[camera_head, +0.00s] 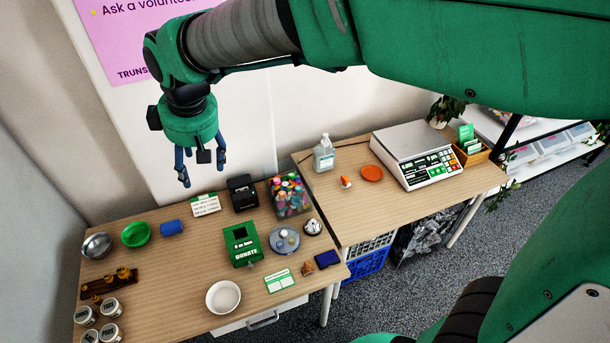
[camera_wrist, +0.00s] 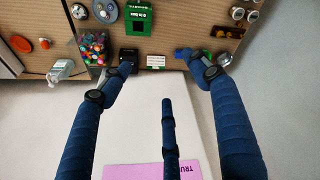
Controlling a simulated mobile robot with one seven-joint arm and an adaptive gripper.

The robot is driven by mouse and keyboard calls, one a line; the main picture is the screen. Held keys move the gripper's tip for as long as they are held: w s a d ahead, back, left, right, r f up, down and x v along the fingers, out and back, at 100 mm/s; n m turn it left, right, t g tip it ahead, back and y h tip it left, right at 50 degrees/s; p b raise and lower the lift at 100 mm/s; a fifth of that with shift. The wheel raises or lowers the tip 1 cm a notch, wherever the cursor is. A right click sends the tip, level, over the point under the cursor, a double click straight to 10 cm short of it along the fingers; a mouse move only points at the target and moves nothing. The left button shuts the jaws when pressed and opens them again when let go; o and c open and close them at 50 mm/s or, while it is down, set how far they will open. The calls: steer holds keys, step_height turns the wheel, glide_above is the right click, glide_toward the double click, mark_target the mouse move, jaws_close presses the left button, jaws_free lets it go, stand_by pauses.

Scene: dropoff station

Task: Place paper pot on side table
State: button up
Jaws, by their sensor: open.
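No object is clearly recognisable as the paper pot. A small brown object (camera_head: 307,268) and a white round bowl (camera_head: 223,297) stand near the front of the left wooden table (camera_head: 185,270); I cannot tell whether either is the pot. A second wooden table (camera_head: 335,205) adjoins it on the right; which one is the side table is unclear. My gripper (camera_head: 203,172) hangs high near the wall, above the back of the left table, its fingers spread and empty. The wrist view also shows the spread fingers (camera_wrist: 158,75), with nothing between them.
The left table carries a green donation box (camera_head: 243,244), a clear bin of coloured caps (camera_head: 289,195), a black device (camera_head: 243,193), a metal bowl (camera_head: 97,245) and several tins. A scale (camera_head: 418,153) and bottle (camera_head: 324,153) stand on the right table, whose front has bare room.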

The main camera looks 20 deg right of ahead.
steer(key=s+d+r+m+t+h, duration=0.1)
steer(key=s+d+m, duration=0.8)
steer(key=s+d, duration=1.3)
steer(key=shift+s+d+m+t, duration=0.3)
steer(key=shift+s+t, duration=0.2)
steer(key=shift+t, duration=0.2)
step_height(320, 180, down, 4)
steer(key=b, duration=0.3)
steer(key=shift+r+b, duration=0.15)
steer(key=shift+b, duration=0.2)
